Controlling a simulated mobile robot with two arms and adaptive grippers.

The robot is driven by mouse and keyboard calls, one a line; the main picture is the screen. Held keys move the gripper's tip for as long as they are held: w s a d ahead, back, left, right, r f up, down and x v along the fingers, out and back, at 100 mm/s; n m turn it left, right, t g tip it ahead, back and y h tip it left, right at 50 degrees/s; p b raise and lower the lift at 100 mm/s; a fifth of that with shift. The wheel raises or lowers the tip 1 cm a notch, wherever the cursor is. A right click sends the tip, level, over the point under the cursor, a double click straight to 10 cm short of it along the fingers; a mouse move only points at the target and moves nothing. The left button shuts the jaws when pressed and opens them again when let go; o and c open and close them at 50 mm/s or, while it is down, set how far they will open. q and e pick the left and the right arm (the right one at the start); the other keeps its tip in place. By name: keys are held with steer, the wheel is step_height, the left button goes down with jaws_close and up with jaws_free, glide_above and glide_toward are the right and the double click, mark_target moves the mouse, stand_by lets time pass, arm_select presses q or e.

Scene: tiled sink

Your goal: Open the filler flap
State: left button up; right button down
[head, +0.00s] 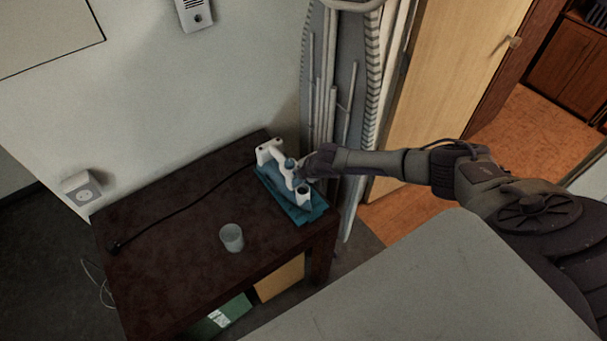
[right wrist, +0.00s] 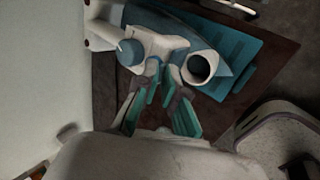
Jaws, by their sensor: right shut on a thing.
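A white and blue steam iron (head: 275,154) lies on a teal mat (head: 313,212) at the right end of the dark table. The iron (right wrist: 152,38) also fills the top of the right wrist view, with a blue knob (right wrist: 130,52) and a round dark opening (right wrist: 198,68) in a white rim. My right gripper (head: 304,174) reaches in from the right. In the wrist view its fingertips (right wrist: 162,82) are closed together against the iron, between the knob and the opening. They hide the part they grip, and I cannot make out the filler flap. My left gripper is out of view.
A translucent cup (head: 232,238) stands on the table (head: 165,230) in front of the iron. A black cord (head: 180,210) runs left across the tabletop to a loose plug. A folded ironing board (head: 340,100) leans just behind the iron. A wall socket (head: 83,188) is at left.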

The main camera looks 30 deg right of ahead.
steer(key=shift+w+a+r, duration=0.15)
steer(key=shift+w+r, duration=0.1)
steer(key=shift+w, duration=0.1)
steer(key=c, duration=1.4)
jaws_free()
steer(key=shift+c, duration=0.2)
steer(key=shift+o, duration=0.4)
steer(key=shift+w+f, duration=0.2)
steer(key=shift+s, duration=0.1)
steer(key=v, duration=1.2)
